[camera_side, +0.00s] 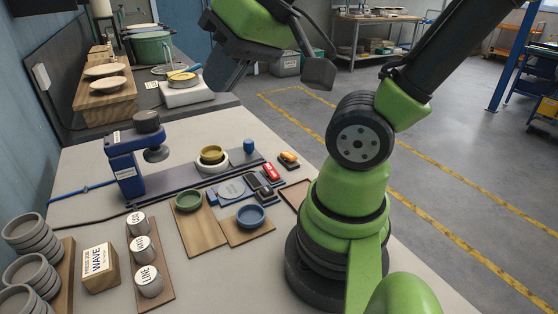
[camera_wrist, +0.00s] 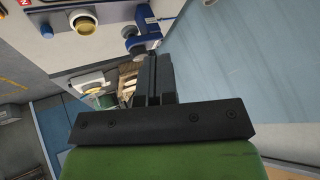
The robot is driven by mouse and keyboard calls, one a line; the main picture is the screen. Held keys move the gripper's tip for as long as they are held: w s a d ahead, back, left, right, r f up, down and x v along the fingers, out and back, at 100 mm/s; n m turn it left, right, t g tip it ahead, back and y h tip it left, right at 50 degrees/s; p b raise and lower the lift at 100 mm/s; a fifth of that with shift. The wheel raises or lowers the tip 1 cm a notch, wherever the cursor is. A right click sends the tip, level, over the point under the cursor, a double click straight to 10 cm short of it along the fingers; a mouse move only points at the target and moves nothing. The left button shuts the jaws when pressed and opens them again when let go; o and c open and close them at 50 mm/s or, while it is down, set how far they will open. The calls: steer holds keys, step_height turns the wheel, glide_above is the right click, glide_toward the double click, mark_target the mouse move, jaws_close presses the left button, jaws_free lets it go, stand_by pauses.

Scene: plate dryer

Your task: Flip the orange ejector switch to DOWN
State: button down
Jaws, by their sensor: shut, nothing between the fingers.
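The orange switch (camera_side: 289,157) sits on a dark base at the right end of a row of small switches on the bench; its lever position is too small to tell. A red switch (camera_side: 271,173) is beside it, with a dark grey one (camera_side: 258,183) further left. My gripper (camera_side: 222,78) is high above the bench in the side view, well above and left of the orange switch, touching nothing. In the wrist view, the fingers of my gripper (camera_wrist: 155,60) are shut together and empty. The orange switch does not show clearly in the wrist view.
A blue press (camera_side: 125,165) stands on the bench, with a yellow bowl (camera_side: 211,154) on a white ring to its right. A small blue knob (camera_side: 249,146) is behind the switches. Green (camera_side: 189,200) and blue (camera_side: 250,216) dishes sit on wooden boards in front.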

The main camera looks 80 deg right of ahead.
steer(key=w+d+f+h, duration=0.3)
steer(key=w+d, duration=0.3)
steer(key=d, duration=0.2)
steer(key=g+h, duration=0.5)
glide_above(288, 153)
step_height(288, 153, down, 14)
steer(key=shift+w+a+f+n, duration=0.15)
steer(key=shift+w+a+n, duration=0.15)
steer(key=shift+a, duration=0.15)
steer(key=shift+s+a+f, duration=0.25)
steer(key=shift+f, duration=1.2)
steer(key=shift+s+a+f, duration=0.2)
steer(key=shift+f, duration=1.25)
steer(key=shift+s+a+f, duration=0.25)
steer(key=shift+f, duration=1.2)
steer(key=shift+f, duration=0.1)
steer(key=shift+f, duration=0.3)
